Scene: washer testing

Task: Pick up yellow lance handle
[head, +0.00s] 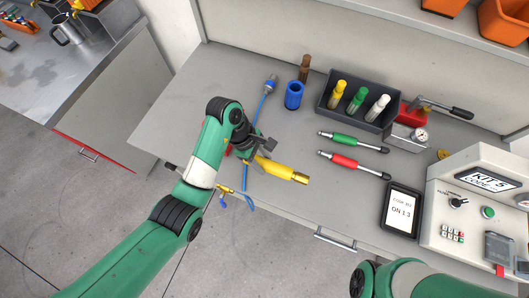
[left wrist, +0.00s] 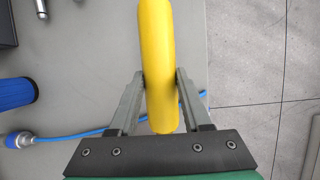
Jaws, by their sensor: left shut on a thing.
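The yellow lance handle (head: 284,171) has a brass-coloured tip pointing right in the head view. My left gripper (head: 262,152) is at the handle's left end, near the front edge of the grey workbench (head: 225,85). In the left wrist view the two jaws of my left gripper (left wrist: 161,85) press on both sides of the yellow handle (left wrist: 158,45). The wrist covers part of the handle in the head view. My right arm shows at the bottom right of the head view, but its gripper is out of frame.
A blue hose (head: 258,108) with a blue-and-grey connector lies behind the gripper. A blue cylinder (head: 293,95), a dark tray of coloured bottles (head: 326,99), green (head: 352,142) and red (head: 352,165) tools and a tablet (head: 401,208) stand or lie to the right. The bench's back left is clear.

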